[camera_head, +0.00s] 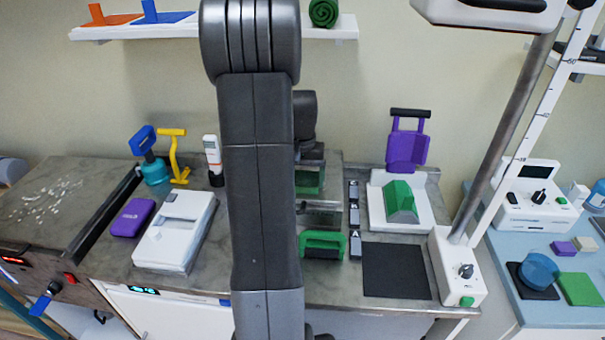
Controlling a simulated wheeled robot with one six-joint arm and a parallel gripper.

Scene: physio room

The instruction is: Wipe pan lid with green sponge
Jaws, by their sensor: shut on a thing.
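My arm runs down the middle of the picture and hides much of the bench behind it. My gripper (311,162) shows only in part, just right of the arm, over the back of the grey bench. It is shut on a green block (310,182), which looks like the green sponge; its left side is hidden. Just below is a greyish, see-through item (322,214), partly covered by the arm. I cannot tell whether it is the pan lid or whether the sponge touches it. No pan lid shows clearly.
A green-handled item (323,245) and a black mat (397,270) lie at the front. A green wedge on a white plate (424,212) and a purple item (407,150) stand right. A white device (175,232) is left.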

